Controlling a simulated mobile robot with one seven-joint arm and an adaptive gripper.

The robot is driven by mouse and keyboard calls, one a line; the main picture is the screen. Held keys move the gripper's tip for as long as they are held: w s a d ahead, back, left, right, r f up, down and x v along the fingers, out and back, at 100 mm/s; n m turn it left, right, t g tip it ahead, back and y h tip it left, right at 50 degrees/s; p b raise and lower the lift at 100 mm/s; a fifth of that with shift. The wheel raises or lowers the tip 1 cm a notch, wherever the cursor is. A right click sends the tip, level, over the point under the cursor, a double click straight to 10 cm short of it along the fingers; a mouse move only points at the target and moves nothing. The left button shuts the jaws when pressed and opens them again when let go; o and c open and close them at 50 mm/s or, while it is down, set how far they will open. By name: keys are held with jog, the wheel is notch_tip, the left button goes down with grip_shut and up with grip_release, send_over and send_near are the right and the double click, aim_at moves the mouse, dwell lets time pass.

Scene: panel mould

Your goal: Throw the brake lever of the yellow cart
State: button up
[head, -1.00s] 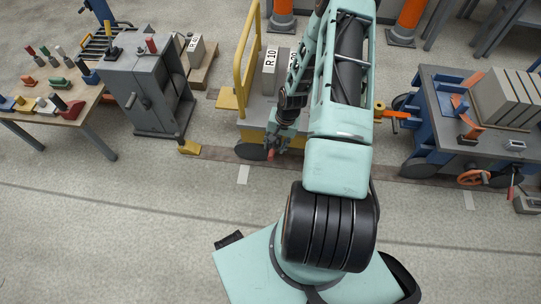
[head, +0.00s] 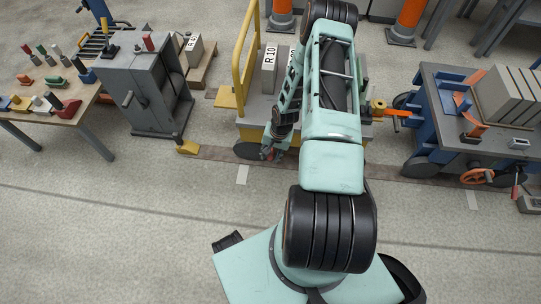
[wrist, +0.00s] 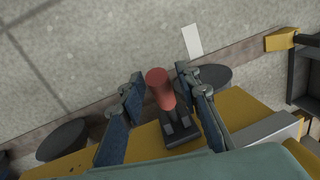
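The yellow cart (head: 248,134) stands at the centre of the head view, largely covered by my arm. Its brake lever (wrist: 160,88) shows in the wrist view as a red round-ended handle on a dark base (wrist: 181,132) at the cart's yellow edge. My gripper (wrist: 154,92) is open in the wrist view, with one finger on each side of the red handle. A gap shows between the left finger and the handle; the right finger is close to it, and I cannot tell if it touches. In the head view my gripper (head: 268,150) is small and partly hidden at the cart's near side.
A grey machine cabinet (head: 150,95) stands left of the cart, and a wooden table (head: 75,112) with coloured handles is farther left. A blue cart (head: 436,125) with an orange handwheel stands to the right. The floor in front is open.

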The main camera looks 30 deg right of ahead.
grip_shut()
